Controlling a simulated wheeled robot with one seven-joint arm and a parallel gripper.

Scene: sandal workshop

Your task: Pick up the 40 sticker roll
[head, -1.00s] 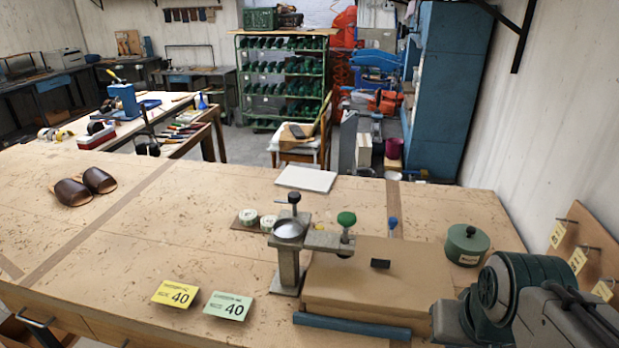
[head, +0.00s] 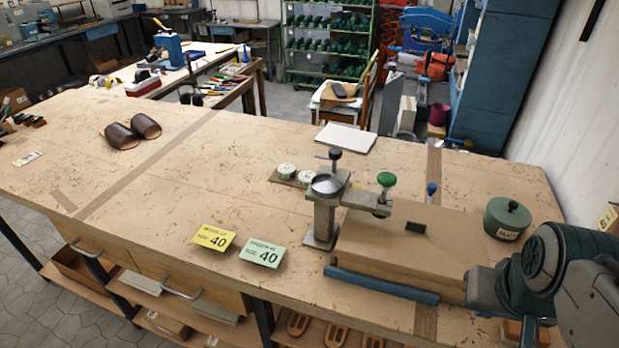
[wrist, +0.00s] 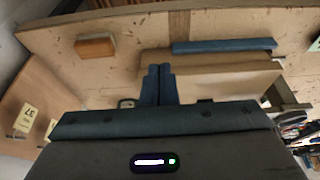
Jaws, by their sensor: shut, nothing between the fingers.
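Two small whitish-green rolls, the left one (head: 286,171) and the right one (head: 306,178), sit side by side on a small brown board just left of the metal stand. Their print is too small to read, so I cannot tell which says 40. A yellow card (head: 213,238) and a pale green card (head: 263,252), both marked 40, lie near the bench's front edge. My gripper (wrist: 159,70) shows in the wrist view with its two blue-grey fingers together and empty. In the head view my arm is at the lower right, well away from the rolls.
The metal stand (head: 322,215) and a brown block (head: 400,243) with a blue front bar (head: 381,284) lie between my arm and the rolls. A green lidded pot (head: 507,219) stands at the right. Brown sandals (head: 122,136) lie at the left. The bench's middle left is clear.

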